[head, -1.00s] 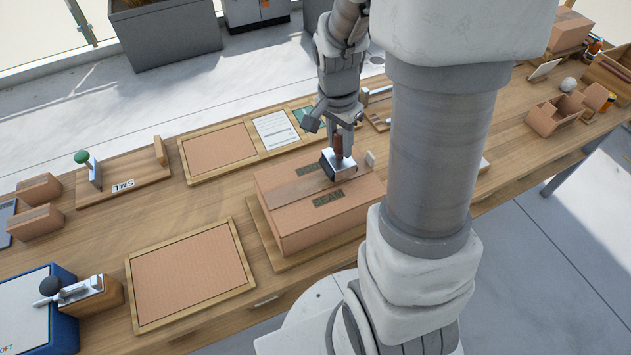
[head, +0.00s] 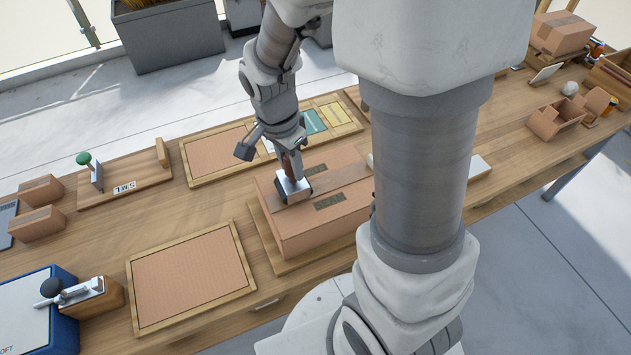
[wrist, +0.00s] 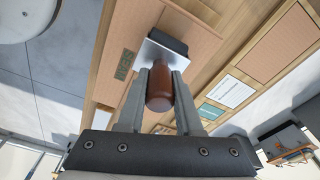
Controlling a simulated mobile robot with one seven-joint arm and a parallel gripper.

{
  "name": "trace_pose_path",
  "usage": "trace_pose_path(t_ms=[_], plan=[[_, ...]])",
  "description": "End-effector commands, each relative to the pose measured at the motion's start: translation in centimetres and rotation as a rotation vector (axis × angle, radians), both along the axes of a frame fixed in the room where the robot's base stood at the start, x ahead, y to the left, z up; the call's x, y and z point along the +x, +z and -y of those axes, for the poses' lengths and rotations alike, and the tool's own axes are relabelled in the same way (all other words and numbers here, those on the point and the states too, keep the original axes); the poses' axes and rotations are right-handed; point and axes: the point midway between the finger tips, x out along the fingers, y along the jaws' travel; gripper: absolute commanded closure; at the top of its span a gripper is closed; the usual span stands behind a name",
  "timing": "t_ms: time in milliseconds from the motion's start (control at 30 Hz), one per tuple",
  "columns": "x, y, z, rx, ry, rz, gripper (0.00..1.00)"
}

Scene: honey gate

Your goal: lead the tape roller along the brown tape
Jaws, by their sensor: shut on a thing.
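The tape roller (head: 293,186) has a brown handle, a pale metal plate and a dark roller. My gripper (head: 290,155) is shut on its handle, with the roller on or just above the box top. In the wrist view my gripper's fingers (wrist: 160,95) flank the brown handle (wrist: 159,88). The cardboard box (head: 300,230) sits on a wooden board. The brown tape (head: 335,185) shows as a band across the box top, to the right of the roller, between two dark printed labels; the lower label (head: 329,201) reads SEAM. I cannot tell whether the roller touches the tape.
A wood-framed cardboard panel (head: 190,280) lies left of the box. A stand with a green knob (head: 84,158) is farther left. A blue-edged case (head: 40,310) stands at the lower left. Bare table lies between the panel and the green-knobbed stand.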

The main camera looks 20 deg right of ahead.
Motion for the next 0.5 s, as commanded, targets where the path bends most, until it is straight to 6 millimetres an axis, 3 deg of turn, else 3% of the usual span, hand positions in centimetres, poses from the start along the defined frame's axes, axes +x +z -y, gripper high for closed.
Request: trace_pose_path(t_ms=[167, 500], plan=[[0.0, -1.2, 0.0, 0.0, 0.001, -0.001, 1.0], [0.0, -1.3, 0.0, 0.0, 0.0, 0.0, 1.0]])
